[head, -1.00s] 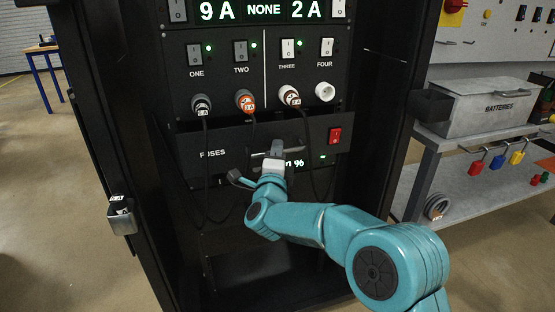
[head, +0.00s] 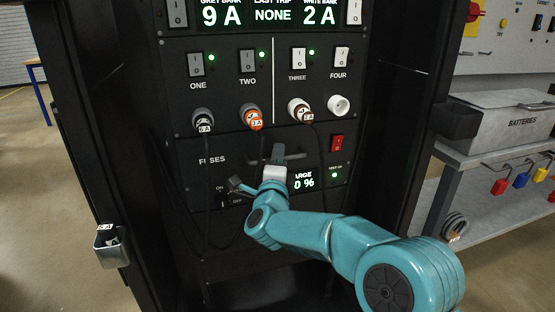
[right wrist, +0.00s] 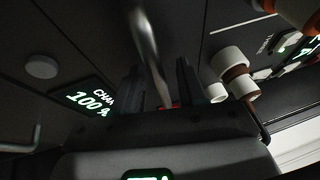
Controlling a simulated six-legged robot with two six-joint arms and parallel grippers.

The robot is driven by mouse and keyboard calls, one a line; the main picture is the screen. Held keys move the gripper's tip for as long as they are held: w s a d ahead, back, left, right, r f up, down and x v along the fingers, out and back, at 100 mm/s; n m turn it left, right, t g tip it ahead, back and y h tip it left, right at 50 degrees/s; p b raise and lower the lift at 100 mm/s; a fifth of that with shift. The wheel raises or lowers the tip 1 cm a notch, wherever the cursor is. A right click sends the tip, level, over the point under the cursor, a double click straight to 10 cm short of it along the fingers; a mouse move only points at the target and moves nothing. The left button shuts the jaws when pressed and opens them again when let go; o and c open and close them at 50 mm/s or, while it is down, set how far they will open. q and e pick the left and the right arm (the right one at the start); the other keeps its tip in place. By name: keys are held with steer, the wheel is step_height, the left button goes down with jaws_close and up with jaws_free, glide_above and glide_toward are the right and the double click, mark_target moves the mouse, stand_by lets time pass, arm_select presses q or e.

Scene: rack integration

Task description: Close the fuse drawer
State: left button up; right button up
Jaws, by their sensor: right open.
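The fuse drawer (head: 212,160) is a black front labelled FUSES below the row of sockets in the rack. Its front now looks flush, or nearly flush, with the panels around it. A grey bar handle (head: 297,157) crosses its middle. My right gripper (head: 278,154) is at the handle, partly covering it. In the right wrist view, the handle bar (right wrist: 148,45) runs between the two dark, spread fingers (right wrist: 158,85). Whether a finger touches it cannot be told. My left gripper is not in view.
Cables hang from plugs such as the orange-ringed one (head: 253,118) past the drawer front. A small holder (head: 111,246) is on the left rack post. A workbench stands right.

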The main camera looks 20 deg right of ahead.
steer(key=shift+s, duration=0.15)
steer(key=v, duration=1.6)
steer(key=shift+f, duration=0.1)
